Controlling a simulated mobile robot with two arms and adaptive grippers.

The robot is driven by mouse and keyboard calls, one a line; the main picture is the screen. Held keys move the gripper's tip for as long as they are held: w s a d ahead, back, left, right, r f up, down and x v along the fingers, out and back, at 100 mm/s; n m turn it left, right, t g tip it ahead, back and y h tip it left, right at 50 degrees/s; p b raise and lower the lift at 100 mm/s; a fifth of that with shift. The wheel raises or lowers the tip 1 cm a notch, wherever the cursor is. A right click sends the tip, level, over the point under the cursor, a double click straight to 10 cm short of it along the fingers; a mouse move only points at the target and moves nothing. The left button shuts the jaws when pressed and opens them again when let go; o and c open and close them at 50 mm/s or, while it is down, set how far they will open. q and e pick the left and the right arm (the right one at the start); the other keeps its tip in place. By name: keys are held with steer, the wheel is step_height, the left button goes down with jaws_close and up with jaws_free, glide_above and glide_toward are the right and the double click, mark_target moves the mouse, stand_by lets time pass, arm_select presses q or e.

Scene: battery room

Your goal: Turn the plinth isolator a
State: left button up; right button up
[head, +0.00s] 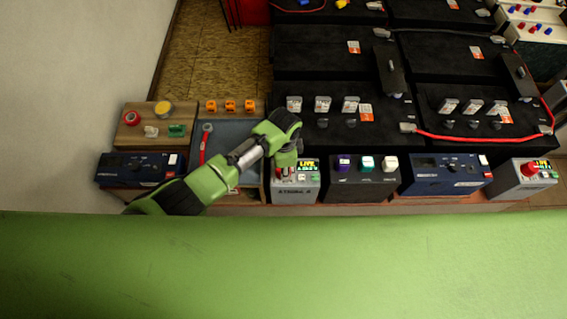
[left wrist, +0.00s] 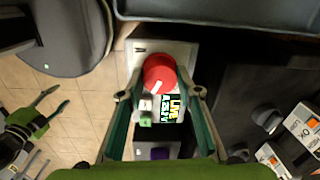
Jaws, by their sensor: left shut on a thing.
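The plinth isolator (head: 296,190) is a light grey box with a LIVE display, in the row of units at the front of the bench. Its red round knob (left wrist: 159,73) sits on the grey top plate (left wrist: 180,50) in the left wrist view. My left gripper (head: 287,168) reaches down over the box, and in the left wrist view its two fingers (left wrist: 160,94) are shut on the knob from both sides. In the head view my gripper hides most of the knob. My right gripper (left wrist: 60,97) shows at the left wrist view's left edge, fingers apart and empty.
A dark unit with purple, teal and white knobs (head: 362,185) stands close on the right. A second grey box with a red knob (head: 530,170) is at far right. Black batteries (head: 325,95) fill the back. A blue-grey tray (head: 228,145) lies left.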

arm_select(q)
steer(key=n+p, duration=0.1)
steer(key=n, duration=0.2)
steer(key=shift+n+p, duration=0.35)
steer(key=shift+n, duration=0.95)
steer(key=o, duration=1.1)
steer(key=shift+o, duration=0.2)
steer(key=shift+r, duration=0.1)
step_height(320, 180, up, 12)
steer(key=shift+s, duration=0.15)
steer(key=shift+d, duration=0.1)
